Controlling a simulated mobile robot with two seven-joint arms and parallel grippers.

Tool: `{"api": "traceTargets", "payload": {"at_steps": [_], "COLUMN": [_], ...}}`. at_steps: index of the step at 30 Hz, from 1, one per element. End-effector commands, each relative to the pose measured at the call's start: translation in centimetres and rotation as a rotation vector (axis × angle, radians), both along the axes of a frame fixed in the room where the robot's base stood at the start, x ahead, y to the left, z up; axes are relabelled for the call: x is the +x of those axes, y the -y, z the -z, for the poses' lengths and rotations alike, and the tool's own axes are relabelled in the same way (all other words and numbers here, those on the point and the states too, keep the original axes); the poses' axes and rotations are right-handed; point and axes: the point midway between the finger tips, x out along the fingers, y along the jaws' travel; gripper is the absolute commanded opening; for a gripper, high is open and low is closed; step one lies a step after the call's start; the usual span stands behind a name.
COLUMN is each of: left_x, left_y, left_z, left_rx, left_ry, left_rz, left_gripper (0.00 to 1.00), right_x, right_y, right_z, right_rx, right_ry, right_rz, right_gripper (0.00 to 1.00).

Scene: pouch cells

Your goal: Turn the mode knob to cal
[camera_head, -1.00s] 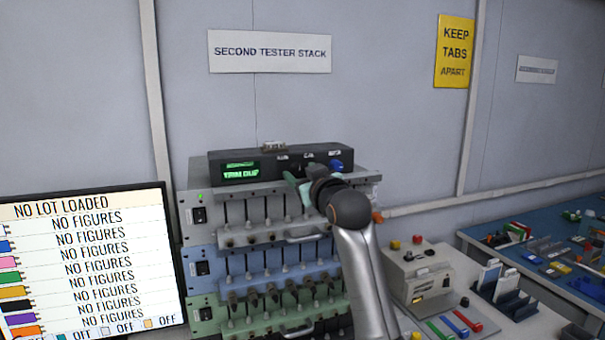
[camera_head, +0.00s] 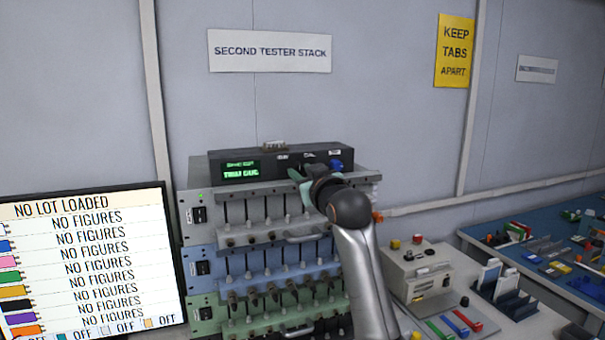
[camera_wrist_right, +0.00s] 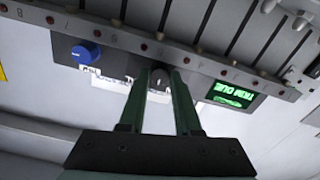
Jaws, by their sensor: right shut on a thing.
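The black control unit (camera_head: 225,160) sits on top of the tester stack, with a green lit display (camera_head: 241,170) at its left. My right gripper (camera_head: 302,178) is at the unit's front face. In the right wrist view my right gripper (camera_wrist_right: 161,88) has its green fingers closed on a dark round knob (camera_wrist_right: 160,78). The knob's pointer and most of the labels around it are hidden or too small to read. A blue knob (camera_head: 336,165) is to the right of the gripper and also shows in the wrist view (camera_wrist_right: 86,53). My left gripper is not in view.
Racks of the tester stack (camera_head: 262,205) with cables and a handle lie below the unit. A monitor (camera_head: 85,260) stands at the left. A beige device (camera_head: 418,270) with buttons and a blue bench (camera_head: 545,235) are at the right.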

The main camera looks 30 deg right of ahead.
Motion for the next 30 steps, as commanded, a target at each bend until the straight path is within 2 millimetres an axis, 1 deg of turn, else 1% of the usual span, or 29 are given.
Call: {"api": "traceTargets", "payload": {"at_steps": [5,21,30], "left_x": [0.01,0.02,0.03], "left_y": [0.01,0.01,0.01], "left_z": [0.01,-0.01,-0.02], "left_rx": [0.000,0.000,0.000], "left_ry": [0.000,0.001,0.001], "left_rz": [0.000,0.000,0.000], "left_gripper": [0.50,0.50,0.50], "right_x": [0.01,0.02,0.02], "right_y": [-0.03,-0.04,-0.03], "right_z": [0.03,0.06,0.06], "right_rx": [0.076,0.501,0.673], "right_ry": [0.017,0.118,0.160], "right_rz": [-0.001,-0.001,-0.001], "right_gripper": [0.00,0.00,0.00]}}
